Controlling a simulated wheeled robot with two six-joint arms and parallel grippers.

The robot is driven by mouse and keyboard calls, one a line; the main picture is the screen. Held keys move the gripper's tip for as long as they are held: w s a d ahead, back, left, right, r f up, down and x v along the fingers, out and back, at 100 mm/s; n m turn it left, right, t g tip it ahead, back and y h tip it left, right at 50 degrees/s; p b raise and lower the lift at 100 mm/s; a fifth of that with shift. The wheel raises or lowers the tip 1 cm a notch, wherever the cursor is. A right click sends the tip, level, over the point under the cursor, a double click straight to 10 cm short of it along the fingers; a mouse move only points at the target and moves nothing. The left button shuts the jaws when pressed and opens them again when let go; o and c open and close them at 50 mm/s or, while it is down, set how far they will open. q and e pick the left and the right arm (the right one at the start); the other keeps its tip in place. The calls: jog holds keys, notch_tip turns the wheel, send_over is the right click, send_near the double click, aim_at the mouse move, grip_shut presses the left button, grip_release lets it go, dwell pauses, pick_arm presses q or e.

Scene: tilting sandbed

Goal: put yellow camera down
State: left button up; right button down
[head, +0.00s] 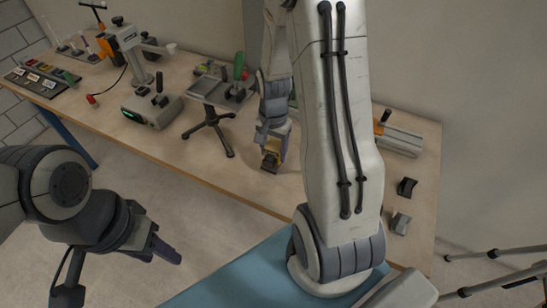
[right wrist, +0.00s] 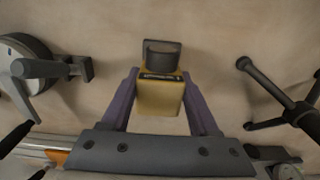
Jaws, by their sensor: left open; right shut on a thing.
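The yellow camera (right wrist: 159,92) is a small boxy body with a dark front end. In the right wrist view it sits between the two purple fingers of my right gripper (right wrist: 162,84), which is shut on it. In the head view the yellow camera (head: 271,157) hangs low at the end of my right arm, close to the wooden table (head: 190,162); I cannot tell whether it touches the tabletop. My left gripper (head: 166,251) is open and empty, off the table's front edge above the floor.
A black tripod stand with a tray (head: 212,92) stands left of my right gripper. A green-lit device (head: 152,112) and a small red object (head: 91,100) lie further left. Dark blocks (head: 406,187) and a grey rail device (head: 402,140) are at the right. Bare table surrounds the camera.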

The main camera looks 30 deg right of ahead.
aim_at(274, 159)
jog(key=shift+f, duration=1.7)
jog(key=shift+f, duration=0.1)
jog(key=shift+c, duration=0.7)
grip_release()
notch_tip(274, 159, up, 12)
jog(key=shift+f, duration=0.25)
jog(key=shift+r, duration=0.4)
